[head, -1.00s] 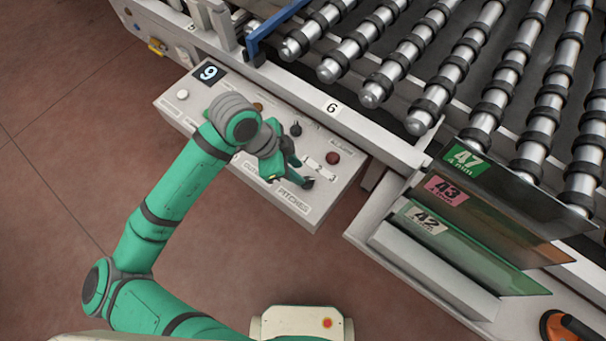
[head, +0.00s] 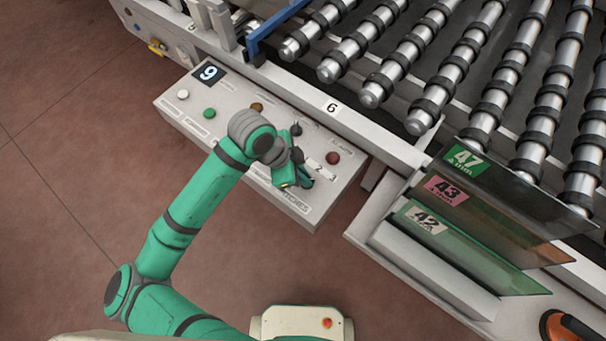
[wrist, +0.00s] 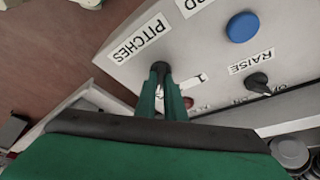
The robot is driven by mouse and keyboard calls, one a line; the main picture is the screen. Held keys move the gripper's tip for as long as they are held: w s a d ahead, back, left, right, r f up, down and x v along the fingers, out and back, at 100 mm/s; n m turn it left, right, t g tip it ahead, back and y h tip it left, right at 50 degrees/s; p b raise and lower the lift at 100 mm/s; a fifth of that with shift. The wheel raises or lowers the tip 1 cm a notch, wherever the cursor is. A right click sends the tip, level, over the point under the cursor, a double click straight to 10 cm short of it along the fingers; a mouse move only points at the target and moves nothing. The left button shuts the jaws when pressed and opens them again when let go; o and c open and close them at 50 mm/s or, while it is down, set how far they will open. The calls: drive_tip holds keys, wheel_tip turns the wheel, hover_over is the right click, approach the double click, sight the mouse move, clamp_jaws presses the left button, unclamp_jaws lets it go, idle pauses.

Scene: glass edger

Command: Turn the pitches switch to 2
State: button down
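The pitches switch (wrist: 160,66) is a small black knob by the PITCHES label (wrist: 138,40) on the grey control box. In the wrist view it sits between the tips of my gripper's fingers (wrist: 161,78). The fingers stand close together, one on each side of the knob; I cannot tell whether they press on it. A "1" label (wrist: 203,78) shows to the right of the knob. In the head view my gripper (head: 303,181) is low over the box's near right corner and covers most of the switch. The "3" mark (head: 332,177) shows beside it. The knob's pointing direction is hidden.
The control box (head: 232,97) also carries a "9" display (head: 209,73), a green button (head: 209,113), a red button (head: 333,158) and another black knob (head: 296,130). A blue button (wrist: 242,27) shows in the wrist view. Glass sheets (head: 500,215) stand to the right.

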drive_tip(key=shift+n, duration=0.4)
drive_tip(key=n+t, duration=0.1)
drive_tip(key=n, duration=0.2)
drive_tip(key=shift+s+d+n+t, duration=0.1)
drive_tip(key=shift+s+n+t, duration=0.1)
drive_tip(key=shift+n+t, duration=0.15)
drive_tip(key=shift+s+d+r+n+t+y, duration=0.1)
drive_tip(key=shift+n+t+y, duration=0.3)
drive_tip(key=shift+n, duration=0.7)
drive_tip(key=shift+n+t+y, duration=0.25)
drive_tip(key=shift+n+y, duration=0.15)
drive_tip(key=shift+n, duration=0.65)
drive_tip(key=c, duration=1.8)
unclamp_jaws()
drive_tip(key=shift+c, duration=0.2)
